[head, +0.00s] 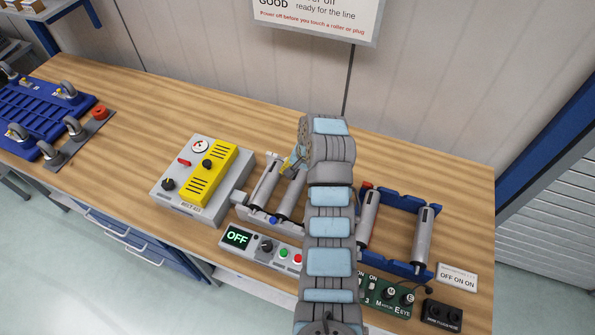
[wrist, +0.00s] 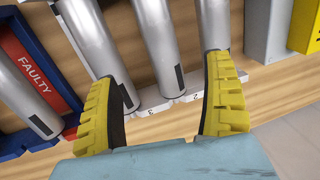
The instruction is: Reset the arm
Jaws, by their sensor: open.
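My gripper (wrist: 166,68) is open in the wrist view, its two yellow ribbed fingers spread apart. A grey metal roller (wrist: 158,40) lies beyond and between the fingers; I cannot tell how far off, and nothing is gripped. In the head view my arm reaches up over the bench, and only a yellow bit of my gripper (head: 292,161) shows beside it, above the light roller rack (head: 257,212). My arm hides part of that rack and the bench behind it.
A blue rack (head: 397,193) with rollers stands right of my arm; its red "FAULTY" label (wrist: 33,57) shows in the wrist view. A grey and yellow control box (head: 180,208) and a panel reading OFF (head: 237,237) stand left. The bench's back strip (head: 230,125) is clear.

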